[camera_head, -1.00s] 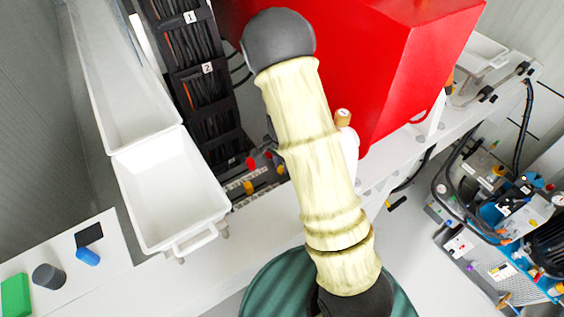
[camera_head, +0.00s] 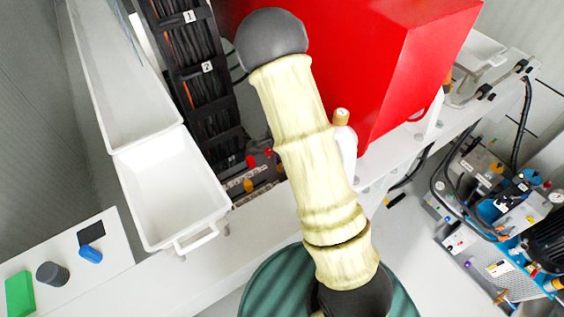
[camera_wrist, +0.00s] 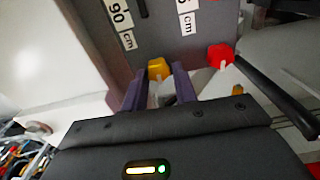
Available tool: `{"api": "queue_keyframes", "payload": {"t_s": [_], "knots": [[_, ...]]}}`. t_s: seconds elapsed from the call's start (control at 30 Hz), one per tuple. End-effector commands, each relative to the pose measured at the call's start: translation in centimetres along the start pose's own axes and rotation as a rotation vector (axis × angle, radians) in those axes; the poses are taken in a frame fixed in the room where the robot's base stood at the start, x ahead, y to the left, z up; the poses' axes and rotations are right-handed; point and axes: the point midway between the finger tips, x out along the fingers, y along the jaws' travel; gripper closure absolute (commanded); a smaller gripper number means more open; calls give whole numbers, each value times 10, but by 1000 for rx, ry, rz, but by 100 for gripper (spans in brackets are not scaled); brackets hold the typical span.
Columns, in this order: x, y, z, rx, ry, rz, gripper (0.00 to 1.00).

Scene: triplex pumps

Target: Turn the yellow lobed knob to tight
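The yellow lobed knob (camera_wrist: 158,68) shows in the wrist view at the end of my gripper (camera_wrist: 160,72). The two purple fingers are apart, one on each side of the knob, with narrow gaps seen beside it. How deep the knob sits between the fingertips is hard to tell. In the head view a small yellow knob (camera_head: 248,185) shows below the black cable rack, left of my arm. I cannot be sure it is the same one. My fingers are hidden behind my arm in that view.
A red knob (camera_wrist: 220,55) sits right of the yellow one, with a black bar (camera_wrist: 275,90) beyond it. Labels marked "cm" (camera_wrist: 128,40) are on the grey panel. In the head view a large red box (camera_head: 360,60) stands behind my arm and white bins (camera_head: 170,190) stand left.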

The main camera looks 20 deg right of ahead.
Motion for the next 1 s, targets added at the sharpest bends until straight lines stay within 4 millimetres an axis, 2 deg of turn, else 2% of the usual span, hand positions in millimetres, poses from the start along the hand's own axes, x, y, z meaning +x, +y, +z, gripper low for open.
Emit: {"api": "queue_keyframes", "payload": {"t_s": [0.03,0.1,0.37,0.53,0.67,1.0], "knots": [[-1,-1,-1,0,1,-3,61],[-1,0,0,0,0,-2,53],[0,0,0,-1,-1,1,53],[-9,0,0,-3,0,0,53],[-27,0,0,-2,0,-2,53],[-94,-1,0,-3,0,-4,53]]}}
